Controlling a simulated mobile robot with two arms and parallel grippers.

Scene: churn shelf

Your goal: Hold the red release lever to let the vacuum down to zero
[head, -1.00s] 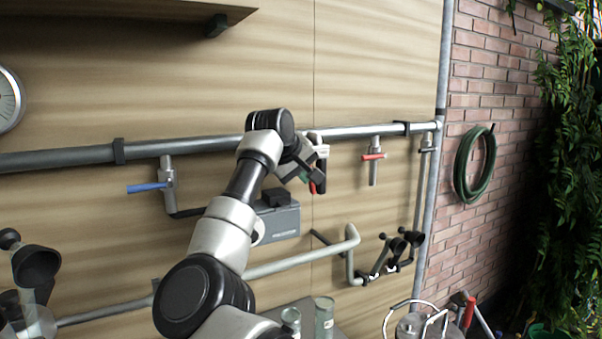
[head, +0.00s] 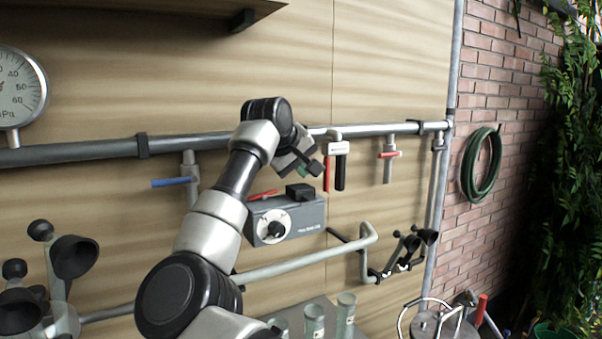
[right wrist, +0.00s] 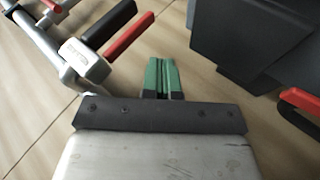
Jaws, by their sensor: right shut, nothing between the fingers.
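A red lever (head: 327,174) hangs beside a black lever (head: 340,172) below a pale labelled fitting on the pipe. In the right wrist view the red lever (right wrist: 130,34) and the black lever (right wrist: 108,24) are at upper left. My right gripper (head: 303,172) is to the left of these levers in the head view. Its green fingertips (right wrist: 162,66) are shut and empty, apart from the levers. A round gauge (head: 18,88) is cut off by the left edge; its needle cannot be read. My left gripper is not in view.
A grey box (head: 312,218) with a dial and a red piece on top is below the right gripper. A blue-handled valve (head: 170,182) and a red-handled valve (head: 387,155) hang from the pipe (head: 80,150). Glass jars (head: 345,312) stand below.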

